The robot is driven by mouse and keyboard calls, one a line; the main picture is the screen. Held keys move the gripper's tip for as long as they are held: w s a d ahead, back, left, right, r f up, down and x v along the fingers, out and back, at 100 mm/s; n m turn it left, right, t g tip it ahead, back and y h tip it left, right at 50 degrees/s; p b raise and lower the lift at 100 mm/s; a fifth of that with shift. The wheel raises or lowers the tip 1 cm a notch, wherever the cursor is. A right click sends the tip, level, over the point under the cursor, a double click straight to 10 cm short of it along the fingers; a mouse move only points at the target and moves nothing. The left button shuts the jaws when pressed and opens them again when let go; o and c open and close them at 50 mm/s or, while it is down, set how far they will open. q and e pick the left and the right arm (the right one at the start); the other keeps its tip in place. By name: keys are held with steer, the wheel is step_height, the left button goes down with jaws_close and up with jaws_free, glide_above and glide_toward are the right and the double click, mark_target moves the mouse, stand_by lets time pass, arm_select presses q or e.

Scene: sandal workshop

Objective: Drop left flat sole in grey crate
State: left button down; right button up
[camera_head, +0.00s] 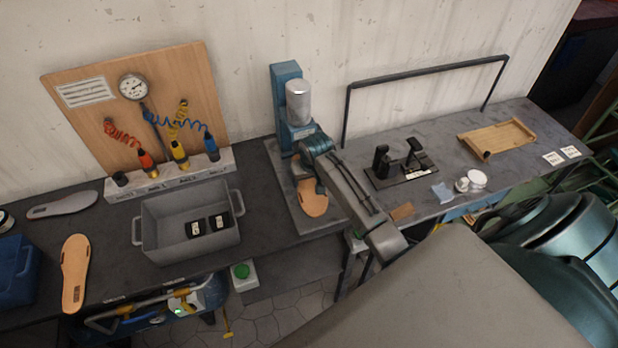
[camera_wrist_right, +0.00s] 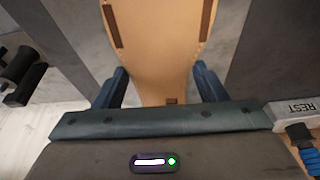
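The grey crate (camera_head: 150,240) stands on the left bench with two dark, labelled pieces (camera_head: 208,225) inside. A tan flat sole (camera_head: 313,200) is at the blue press, over its base plate; it also fills the right wrist view (camera_wrist_right: 160,40). My right gripper (camera_head: 311,183) is at its narrow end. In the right wrist view, both fingers meet the sole's edges, and the gripper appears shut on it. I cannot tell whether the sole touches the plate. Another tan sole (camera_head: 75,272) lies left of the crate. I cannot tell which sole is the left one. My left gripper is out of view.
The blue press (camera_head: 287,100) stands behind my right gripper. A tool holder (camera_head: 170,177) with coloured hoses is behind the crate. A grey sole (camera_head: 62,204) and a blue bin (camera_head: 18,272) are at far left. A black stand (camera_head: 402,172) is to the right.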

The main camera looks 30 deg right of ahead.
steer(key=shift+r, duration=0.15)
steer(key=shift+s+a+r+p, duration=0.25)
steer(key=shift+s+r+p, duration=0.05)
steer(key=shift+s+r, duration=0.65)
